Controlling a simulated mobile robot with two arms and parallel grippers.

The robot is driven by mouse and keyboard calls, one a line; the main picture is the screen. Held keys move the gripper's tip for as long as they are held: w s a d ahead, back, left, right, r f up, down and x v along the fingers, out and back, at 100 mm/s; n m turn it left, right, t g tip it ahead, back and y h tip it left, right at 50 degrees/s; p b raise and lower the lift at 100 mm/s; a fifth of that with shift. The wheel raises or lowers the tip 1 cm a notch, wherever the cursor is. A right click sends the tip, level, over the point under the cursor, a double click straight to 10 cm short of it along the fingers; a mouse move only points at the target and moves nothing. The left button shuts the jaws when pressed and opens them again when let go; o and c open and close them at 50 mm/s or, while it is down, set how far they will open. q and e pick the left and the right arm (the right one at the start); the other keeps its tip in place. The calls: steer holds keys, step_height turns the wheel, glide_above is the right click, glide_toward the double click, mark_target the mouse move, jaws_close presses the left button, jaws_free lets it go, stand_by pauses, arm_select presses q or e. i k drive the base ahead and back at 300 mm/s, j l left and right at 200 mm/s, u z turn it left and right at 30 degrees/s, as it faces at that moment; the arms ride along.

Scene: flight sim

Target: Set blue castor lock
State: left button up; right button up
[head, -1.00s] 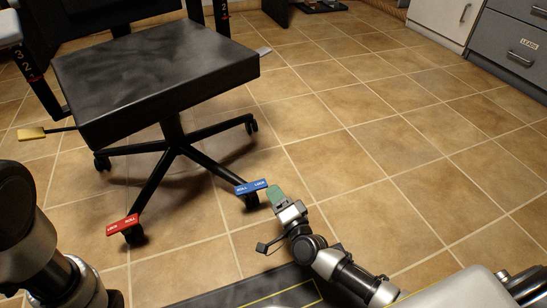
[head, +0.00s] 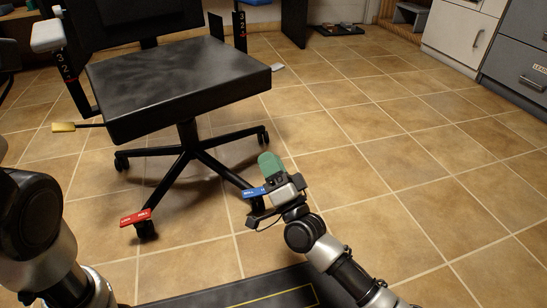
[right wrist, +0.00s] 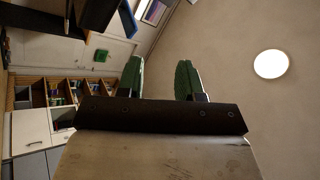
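The blue castor lock (head: 254,192) is a small blue tab with white lettering on the front right castor of the black office chair (head: 180,90). Its right end is hidden behind my right gripper. My right gripper (head: 270,163) has green fingertips pointing up and away, beside and in front of the blue tab; I cannot tell whether it touches. The right wrist view shows its two green fingers (right wrist: 160,80) apart with nothing between them. The red castor lock (head: 135,218) is on the front left castor. My left arm shows at the left edge; its gripper is out of view.
The tiled floor (head: 400,170) is clear to the right of the chair. A yellow paddle (head: 64,127) sticks out at the chair's left. Cabinets (head: 462,30) stand at the back right. Several shelves (right wrist: 70,92) show in the right wrist view.

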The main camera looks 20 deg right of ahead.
mark_target(254, 193)
steer(key=l+u, duration=0.35)
steer(key=i+l+u, duration=0.1)
steer(key=l+u, duration=0.5)
steer(key=u, duration=0.15)
